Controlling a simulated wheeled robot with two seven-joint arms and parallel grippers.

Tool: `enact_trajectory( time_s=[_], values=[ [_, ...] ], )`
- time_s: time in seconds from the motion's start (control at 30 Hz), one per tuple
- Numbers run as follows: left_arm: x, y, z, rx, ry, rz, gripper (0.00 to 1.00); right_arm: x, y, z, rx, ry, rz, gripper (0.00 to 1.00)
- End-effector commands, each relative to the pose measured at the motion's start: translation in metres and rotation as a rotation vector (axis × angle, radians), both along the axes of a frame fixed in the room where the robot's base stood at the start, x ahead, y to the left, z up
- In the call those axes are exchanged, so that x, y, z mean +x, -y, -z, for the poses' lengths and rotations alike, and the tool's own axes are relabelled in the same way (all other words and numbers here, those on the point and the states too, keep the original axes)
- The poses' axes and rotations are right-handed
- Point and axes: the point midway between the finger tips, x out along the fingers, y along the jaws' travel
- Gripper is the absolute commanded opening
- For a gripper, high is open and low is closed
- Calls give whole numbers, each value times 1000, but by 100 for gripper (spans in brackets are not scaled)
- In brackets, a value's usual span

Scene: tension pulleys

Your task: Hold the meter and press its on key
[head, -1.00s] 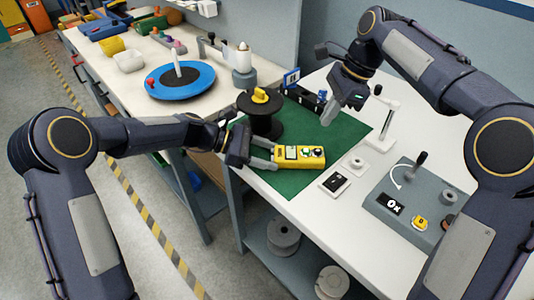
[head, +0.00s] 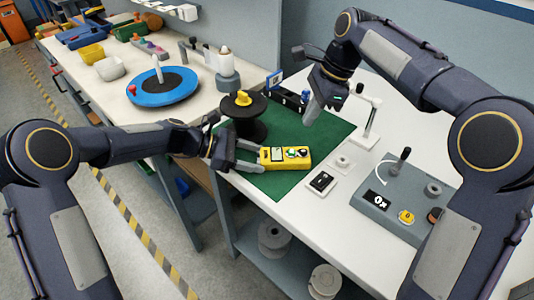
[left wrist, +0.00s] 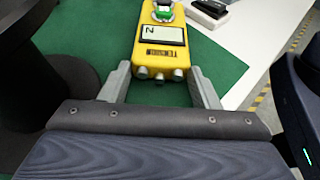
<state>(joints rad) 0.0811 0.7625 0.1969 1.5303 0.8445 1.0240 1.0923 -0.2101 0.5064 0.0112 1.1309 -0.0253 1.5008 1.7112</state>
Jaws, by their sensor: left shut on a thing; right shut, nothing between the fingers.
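My left gripper (head: 260,157) is shut on the meter's left end. Its fingers (left wrist: 160,70) flank that end in the left wrist view. My right gripper (head: 309,116) is shut and empty, apart from the meter, above the mat behind it.
A black spool (head: 243,128) with a yellow knob stands behind the meter. A white stand (head: 371,122), a small ring (head: 342,163), a black-and-white switch (head: 321,182) and a grey control box (head: 385,212) are to the right. The white tabletop (head: 296,215) is bare in front.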

Motion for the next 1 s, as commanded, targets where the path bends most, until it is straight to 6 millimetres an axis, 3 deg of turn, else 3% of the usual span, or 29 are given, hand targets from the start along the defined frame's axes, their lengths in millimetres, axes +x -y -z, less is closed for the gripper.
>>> enact_trajectory(
  time_s=[0.23,0.5,1.0],
  values=[
    [1,0,0,1,0,-3,23,-2,-15,-4,-28,249,246,0],
    [1,0,0,0,1,-2,23,-12,-28,-14,108,495,449,0],
    [0,0,0,0,0,-1,23,-16,-32,-19,176,553,497,0]
  ],
)
